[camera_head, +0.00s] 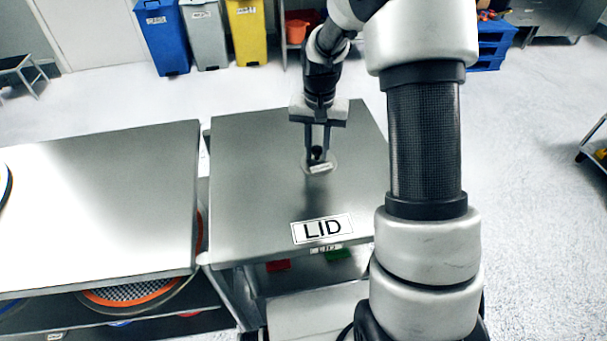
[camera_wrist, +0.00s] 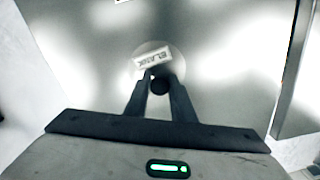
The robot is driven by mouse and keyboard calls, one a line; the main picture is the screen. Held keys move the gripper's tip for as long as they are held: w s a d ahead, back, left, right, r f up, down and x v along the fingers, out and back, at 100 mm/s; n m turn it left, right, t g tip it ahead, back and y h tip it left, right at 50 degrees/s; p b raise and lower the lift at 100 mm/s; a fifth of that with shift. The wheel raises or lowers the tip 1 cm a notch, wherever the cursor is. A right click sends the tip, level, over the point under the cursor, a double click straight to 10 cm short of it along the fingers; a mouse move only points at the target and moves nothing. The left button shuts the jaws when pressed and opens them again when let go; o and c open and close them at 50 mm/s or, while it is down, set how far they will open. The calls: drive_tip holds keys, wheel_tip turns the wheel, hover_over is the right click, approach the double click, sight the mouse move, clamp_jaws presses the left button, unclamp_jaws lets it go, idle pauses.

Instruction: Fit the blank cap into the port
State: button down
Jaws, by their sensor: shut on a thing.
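The blank cap (camera_wrist: 153,58) is a pale disc with a label reading BLANK and a dark knob (camera_wrist: 160,86) on it. It is also visible in the head view (camera_head: 320,169), at the steel top marked LID (camera_head: 250,190). My gripper (camera_head: 317,152) points down over it with its fingers shut on the knob; the fingers also show in the wrist view (camera_wrist: 160,82). The port opening is not visible; the cap and fingers may cover it. I cannot tell whether the cap is seated or just above the surface.
A second steel table (camera_head: 100,200) stands to the left, with an orange-rimmed sieve (camera_head: 130,292) on its lower shelf. The LID top around the cap is clear. Blue, grey and yellow bins (camera_head: 245,35) stand at the back wall. My arm hides the lid's right side.

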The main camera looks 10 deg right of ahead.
sight(318, 159)
drive_tip(key=shift+m, duration=0.9)
drive_tip(key=w+r+b, duration=0.1)
drive_tip(key=w+d+r+b, duration=0.1)
drive_tip(key=r+b, duration=0.1)
drive_tip(key=shift+w+r, duration=0.1)
drive_tip(key=shift+r, duration=0.05)
wheel_tip(318, 159, down, 10)
drive_tip(key=shift+r+b, duration=0.25)
drive_tip(key=shift+b, duration=0.55)
drive_tip(key=shift+f, duration=0.2)
drive_tip(key=c, duration=1.5)
unclamp_jaws()
drive_tip(key=shift+r, duration=0.1)
